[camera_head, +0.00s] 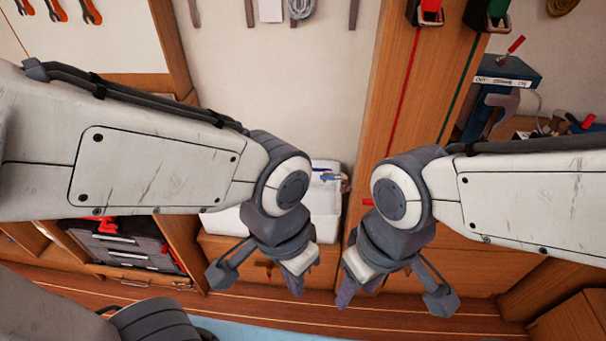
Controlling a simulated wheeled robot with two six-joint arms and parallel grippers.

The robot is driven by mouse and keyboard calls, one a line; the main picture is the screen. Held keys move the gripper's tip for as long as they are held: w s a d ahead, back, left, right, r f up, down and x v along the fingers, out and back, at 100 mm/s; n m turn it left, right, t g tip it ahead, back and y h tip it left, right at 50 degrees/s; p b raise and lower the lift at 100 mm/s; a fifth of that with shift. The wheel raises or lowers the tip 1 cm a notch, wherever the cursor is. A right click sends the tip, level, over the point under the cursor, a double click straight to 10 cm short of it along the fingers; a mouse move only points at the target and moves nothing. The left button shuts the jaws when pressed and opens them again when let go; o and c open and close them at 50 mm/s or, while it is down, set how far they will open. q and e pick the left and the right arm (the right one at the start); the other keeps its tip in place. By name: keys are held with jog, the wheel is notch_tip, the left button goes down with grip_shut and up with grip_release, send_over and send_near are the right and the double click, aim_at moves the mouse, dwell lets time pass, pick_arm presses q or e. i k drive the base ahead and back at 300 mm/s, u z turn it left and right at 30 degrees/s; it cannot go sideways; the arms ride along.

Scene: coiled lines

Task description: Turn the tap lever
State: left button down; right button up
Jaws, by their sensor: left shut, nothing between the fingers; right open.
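A white sink (326,213) stands against the back wall, partly hidden behind my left arm. At its back right is a small tap (331,177) with a blue part that looks like the lever; its exact pose is too small to tell. My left gripper (298,285) hangs in front of the sink, pointing down, shut and empty. My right gripper (352,291) hangs just right of it, pointing down and open. In the picture both are below the tap, and neither touches it.
A wooden cabinet (222,246) is under the sink. A wooden post (388,90) rises right of the tap. A blue machine (508,82) with a red handle stands at the right. Dark cases (125,246) sit in a left shelf. Tools hang on the back wall.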

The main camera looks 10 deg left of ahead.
aim_at(343, 179)
jog(key=u, duration=0.45)
jog(key=k, duration=0.5)
jog(key=z, duration=0.3)
jog(key=i, duration=1.2)
jog(key=u, duration=0.95)
